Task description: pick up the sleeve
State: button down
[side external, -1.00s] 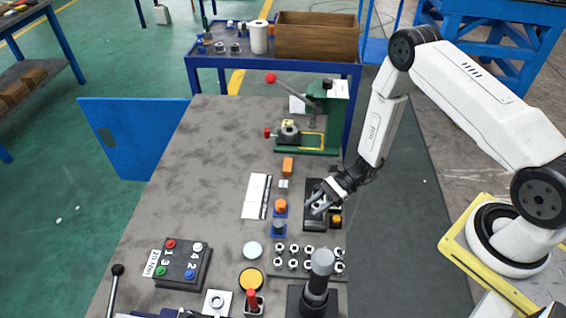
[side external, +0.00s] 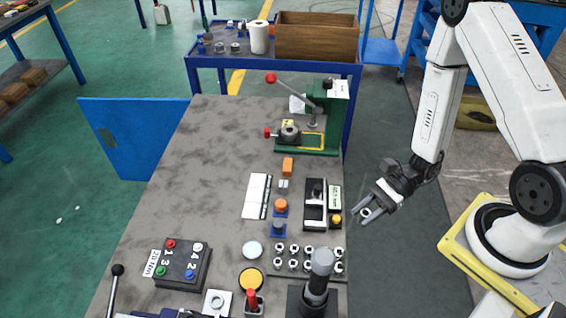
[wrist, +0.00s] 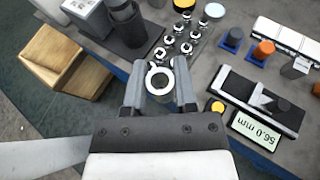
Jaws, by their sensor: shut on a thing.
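The sleeve (wrist: 169,79) is a light metal ring with a hole through it and a small notch or tab at its rim. It sits between the two fingers of my gripper (wrist: 159,80) in the wrist view. In the side view my gripper (side external: 366,210) is shut on the sleeve (side external: 366,213). It holds the sleeve in the air just off the right edge of the workbench (side external: 205,205), to the right of the black measuring device (side external: 314,204). That device's display (wrist: 255,132) reads 56.0 mm in the wrist view.
Several small metal pieces stand on a plate (side external: 273,270) near a dark post (side external: 320,272). Orange (side external: 281,204) and dark (side external: 278,227) pieces on blue bases stand left of the measuring device. A green press (side external: 335,120) stands behind.

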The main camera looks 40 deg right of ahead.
jog(key=shift+s+r, duration=0.2)
jog(key=shift+s, duration=0.3)
dwell(0.3)
jog(key=w+a+m+t+h, duration=0.2)
jog(key=w+m+t, duration=0.3)
jog(key=w, duration=1.7)
jog(key=shift+w+a+f+t, duration=0.15)
jog(key=shift+a+t, duration=0.25)
jog(key=shift+a, duration=0.2)
jog(key=shift+w+h, duration=0.1)
jog(key=shift+h, duration=0.2)
jog(key=w+f, duration=0.2)
jog(key=w, duration=0.2)
jog(key=w+a+f, duration=0.1)
jog(key=w+f, duration=0.2)
jog(key=w, duration=0.1)
jog(key=w+a+f, duration=0.1)
jog(key=w+f, duration=0.2)
jog(key=w, duration=0.1)
jog(key=shift+w+f, duration=0.1)
jog(key=shift+f, duration=0.05)
jog(key=shift+w+f, duration=0.5)
jog(key=shift+f, duration=0.1)
